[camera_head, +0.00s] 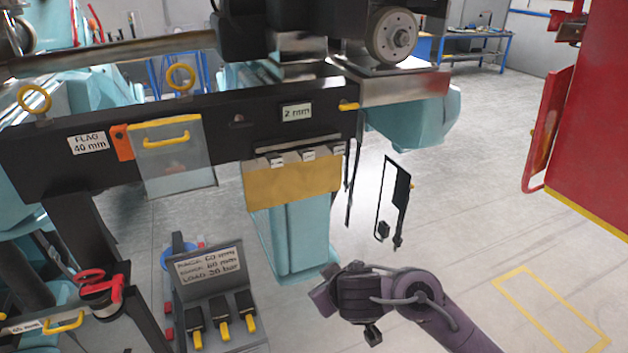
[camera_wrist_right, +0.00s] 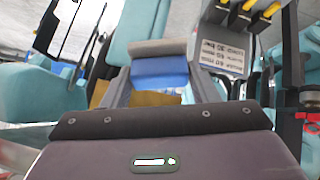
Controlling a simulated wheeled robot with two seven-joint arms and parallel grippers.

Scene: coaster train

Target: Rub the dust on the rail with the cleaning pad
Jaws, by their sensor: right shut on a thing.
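My right gripper (camera_head: 328,293) is low in the head view, in front of the pale blue post and well below the rail. The right wrist view shows this gripper (camera_wrist_right: 160,84) shut on the cleaning pad (camera_wrist_right: 160,70), a blue block with a grey edge. A steel rail (camera_head: 110,53) runs across the upper left of the head view. Another steel length (camera_head: 395,86) lies at the upper right, under a wheel. I cannot make out dust on either. My left gripper is not in view.
A black beam (camera_head: 235,120) with yellow rings and a clear flap crosses the middle, with a tan panel (camera_head: 295,182) below. A grey stand (camera_head: 210,290) with black-and-yellow handles is left of my gripper. A red cabinet (camera_head: 600,120) stands right.

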